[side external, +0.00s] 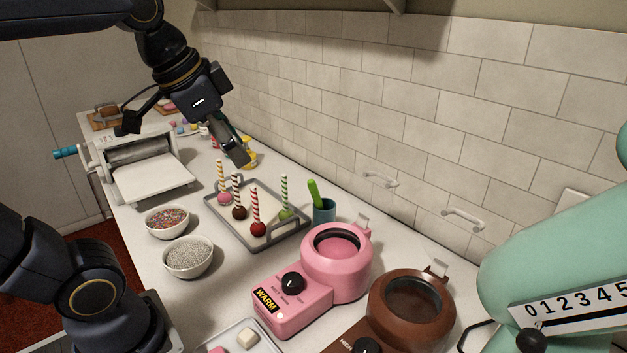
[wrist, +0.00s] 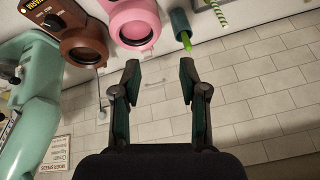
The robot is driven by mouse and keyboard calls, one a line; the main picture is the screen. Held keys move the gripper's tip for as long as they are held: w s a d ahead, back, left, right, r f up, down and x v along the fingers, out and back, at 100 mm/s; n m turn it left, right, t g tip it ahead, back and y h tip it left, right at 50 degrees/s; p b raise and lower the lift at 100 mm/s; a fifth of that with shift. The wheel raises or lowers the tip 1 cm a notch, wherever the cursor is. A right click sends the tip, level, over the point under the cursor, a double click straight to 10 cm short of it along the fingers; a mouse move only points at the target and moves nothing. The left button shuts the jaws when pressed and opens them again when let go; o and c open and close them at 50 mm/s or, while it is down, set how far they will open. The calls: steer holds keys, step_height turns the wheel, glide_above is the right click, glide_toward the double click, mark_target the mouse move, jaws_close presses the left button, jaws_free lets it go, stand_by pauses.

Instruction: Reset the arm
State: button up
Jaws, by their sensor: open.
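My gripper (side external: 182,138) is raised over the back part of the counter in the side external view, with its fingers spread wide. In the wrist view my gripper (wrist: 157,78) is open, with nothing between its fingers and the tiled wall behind them. The arm is clear of the counter and touches no object that I can see.
A grey tray (side external: 270,239) with several cake pops stands mid-counter. Nearby are a pink melter (side external: 335,262), a brown melter (side external: 410,300), a teal cup (side external: 324,212), sprinkle bowls (side external: 187,258) and a sheeter (side external: 150,178). A green mixer (side external: 560,255) stands at right.

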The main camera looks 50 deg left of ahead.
steer(key=s+d+f+n, duration=0.1)
steer(key=s+f+n, duration=0.2)
steer(key=f, duration=0.4)
steer(key=shift+s+d+f+n, duration=0.3)
steer(key=shift+s, duration=0.4)
